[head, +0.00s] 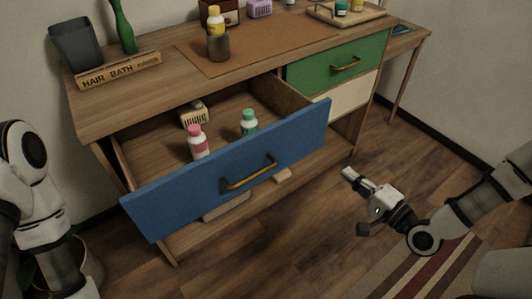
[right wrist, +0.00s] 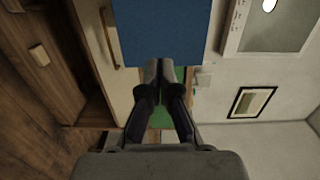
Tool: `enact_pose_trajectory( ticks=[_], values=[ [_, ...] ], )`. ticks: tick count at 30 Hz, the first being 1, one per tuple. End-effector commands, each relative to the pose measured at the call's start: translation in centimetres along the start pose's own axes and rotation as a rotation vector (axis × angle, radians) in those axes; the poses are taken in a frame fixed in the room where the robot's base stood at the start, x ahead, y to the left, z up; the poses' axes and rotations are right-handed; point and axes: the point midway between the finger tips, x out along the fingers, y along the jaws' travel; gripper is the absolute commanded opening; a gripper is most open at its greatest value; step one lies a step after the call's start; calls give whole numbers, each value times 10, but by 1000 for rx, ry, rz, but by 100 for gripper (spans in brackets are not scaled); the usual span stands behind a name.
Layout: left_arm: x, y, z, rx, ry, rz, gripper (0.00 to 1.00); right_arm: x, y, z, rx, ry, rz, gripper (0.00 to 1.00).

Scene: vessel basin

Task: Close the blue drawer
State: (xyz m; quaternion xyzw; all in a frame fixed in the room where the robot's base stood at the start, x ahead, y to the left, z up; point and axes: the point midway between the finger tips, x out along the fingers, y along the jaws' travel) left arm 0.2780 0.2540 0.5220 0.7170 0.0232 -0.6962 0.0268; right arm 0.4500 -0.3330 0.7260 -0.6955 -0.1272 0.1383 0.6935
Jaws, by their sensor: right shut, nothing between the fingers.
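The blue drawer (head: 235,172) is pulled well out of the wooden desk in the head view, with its brass handle (head: 249,172) on the front. Its inside is visible from above. A blue panel also shows at the top of the right wrist view (right wrist: 165,30), just beyond my fingertips. My right gripper (head: 347,173) is shut and empty, to the right of the drawer front and apart from it in the head view. Its fingers show together in the right wrist view (right wrist: 165,68). My left arm is at the left edge; its gripper is not visible.
Inside the drawer are a pink-capped bottle (head: 198,143), a green-capped bottle (head: 248,122) and a small beige object (head: 194,113). A green drawer (head: 325,68) above a cream one (head: 352,96) appears closed. The desktop (head: 150,100) holds several items.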

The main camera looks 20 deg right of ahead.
Motion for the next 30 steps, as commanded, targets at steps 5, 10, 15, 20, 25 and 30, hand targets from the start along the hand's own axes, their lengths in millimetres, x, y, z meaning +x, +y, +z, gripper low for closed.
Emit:
enact_pose_trajectory(
  ticks=[5, 10, 15, 20, 25, 30],
  values=[
    [19, 2, 13, 31, -29, -6, 73, 5, 1, -8, 4, 28, -27, 0],
    [32, 2, 13, 31, -28, -5, 73, 30, 4, -8, -1, 23, -24, 0],
    [44, 2, 13, 31, -27, -5, 73, 66, 2, -8, -3, 21, -22, 0],
    [52, 2, 13, 31, -26, -4, 73, 100, 1, -9, -2, 23, -22, 0],
    [56, 2, 13, 31, -26, -4, 73, 128, -1, -11, 0, 27, -23, 0],
    [57, 2, 13, 31, -26, -4, 73, 139, -3, -12, 4, 29, -23, 0]
  ],
)
